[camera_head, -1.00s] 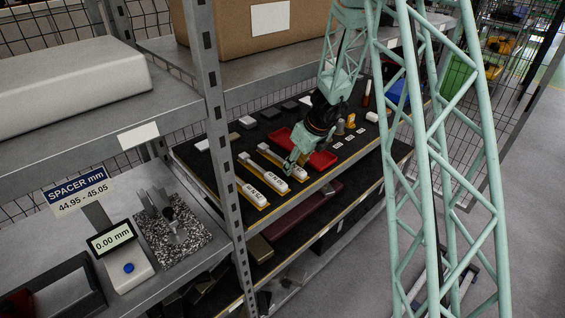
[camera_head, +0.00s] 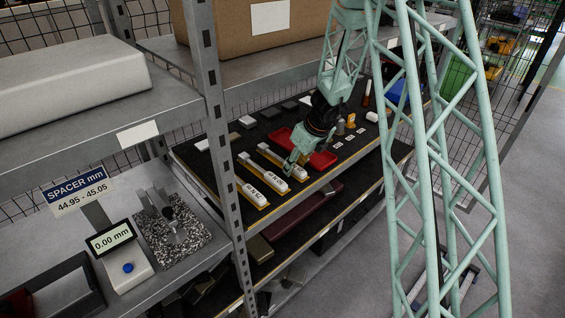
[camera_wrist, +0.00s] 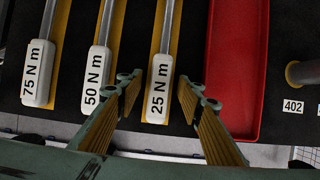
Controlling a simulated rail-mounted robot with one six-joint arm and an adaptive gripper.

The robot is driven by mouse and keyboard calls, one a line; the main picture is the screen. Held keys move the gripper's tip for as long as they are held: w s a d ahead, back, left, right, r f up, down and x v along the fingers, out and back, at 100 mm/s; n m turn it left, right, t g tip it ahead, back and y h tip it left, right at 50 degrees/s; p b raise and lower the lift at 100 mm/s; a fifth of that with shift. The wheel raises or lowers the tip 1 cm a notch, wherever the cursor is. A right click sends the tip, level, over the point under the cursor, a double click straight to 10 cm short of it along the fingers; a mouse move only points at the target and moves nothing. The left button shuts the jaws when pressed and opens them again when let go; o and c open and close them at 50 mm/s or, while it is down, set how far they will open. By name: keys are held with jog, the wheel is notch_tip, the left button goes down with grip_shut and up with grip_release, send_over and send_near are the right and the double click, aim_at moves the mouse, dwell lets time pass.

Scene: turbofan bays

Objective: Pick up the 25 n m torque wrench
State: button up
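The 25 N m torque wrench (camera_wrist: 158,88) lies in the wrist view with its white labelled handle between the fingertips of my gripper (camera_wrist: 158,90). My gripper is open, one finger on each side of the handle, with gaps showing on both sides. The 50 N m wrench (camera_wrist: 96,80) lies to its left, and the 75 N m wrench (camera_wrist: 38,75) is further left. In the head view my gripper (camera_head: 292,166) is down at the shelf's front edge, hiding part of the 25 N m wrench (camera_head: 299,173).
A red tray (camera_wrist: 238,70) lies close to the right of the gripper; it also shows in the head view (camera_head: 322,160). A tag marked 402 (camera_wrist: 292,107) lies further right. A steel shelf post (camera_head: 215,120) stands to the left of the wrenches.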

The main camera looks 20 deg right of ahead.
jog(key=shift+c, duration=0.7)
jog(key=c, duration=1)
jog(key=shift+r, duration=0.25)
jog(key=shift+r+p, duration=1.1)
jog(key=shift+r, duration=0.85)
jog(key=shift+s+a+f+b, duration=0.1)
jog(key=shift+s+b, duration=0.4)
jog(key=shift+s, duration=0.4)
jog(key=s+b, duration=0.1)
jog(key=s, duration=0.3)
jog(key=s+a+r+b, duration=0.1)
jog(key=s+b, duration=0.1)
jog(key=s, duration=0.3)
jog(key=s+b, duration=0.2)
jog(key=s, duration=0.3)
jog(key=shift+a+r, duration=0.2)
jog(key=shift+a, duration=0.05)
